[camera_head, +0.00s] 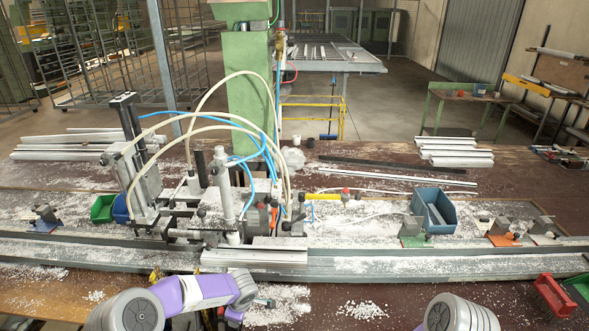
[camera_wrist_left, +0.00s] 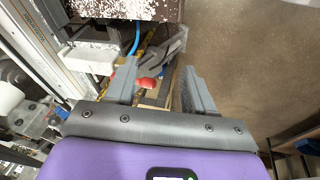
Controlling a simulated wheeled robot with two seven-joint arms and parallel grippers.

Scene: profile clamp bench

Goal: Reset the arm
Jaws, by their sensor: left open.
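My left arm (camera_head: 205,290) crosses the front left edge of the bench in the head view, with its purple link low over the front of the bench. Its gripper is not clearly seen there. In the left wrist view my left gripper (camera_wrist_left: 160,82) has its two grey fingers spread apart, with nothing held between them. A red-tipped part (camera_wrist_left: 146,84) and a grey tool-like part (camera_wrist_left: 165,52) show beyond the fingers; I cannot tell their distance. Only a grey joint of my right arm (camera_head: 460,313) shows at the bottom right; its gripper is out of view.
The clamp fixture (camera_head: 230,200) with hoses stands mid-bench behind a long metal rail (camera_head: 420,266). White chips litter the bench. A blue bin (camera_head: 434,210) stands right of it, a green bin (camera_head: 103,209) left. Profiles (camera_head: 455,152) lie behind.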

